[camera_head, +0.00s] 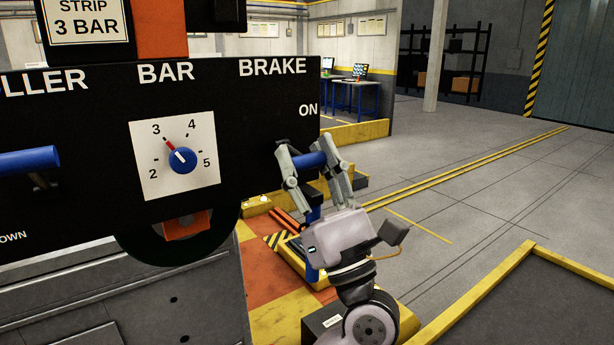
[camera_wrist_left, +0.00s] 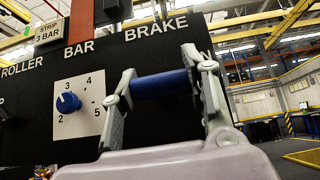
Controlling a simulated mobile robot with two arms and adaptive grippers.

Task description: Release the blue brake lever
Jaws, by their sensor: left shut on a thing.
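The blue brake lever (camera_head: 309,160) sticks out from the black panel (camera_head: 90,120) under the words BRAKE and ON. It lies about level, near the ON mark. My left gripper (camera_head: 314,163) is shut on the lever, with its fingers on either side of it. In the left wrist view, the blue lever (camera_wrist_left: 160,84) spans between the two fingers (camera_wrist_left: 163,85) of my left gripper. Part of the lever is hidden behind the fingers. My right gripper is not in view.
A pressure dial (camera_head: 182,159) with a blue knob sits left of the lever, its red pointer near 3. Another blue handle (camera_head: 28,161) is at the far left. A yellow-edged dark platform (camera_head: 530,300) stands at the lower right. The grey floor at right is clear.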

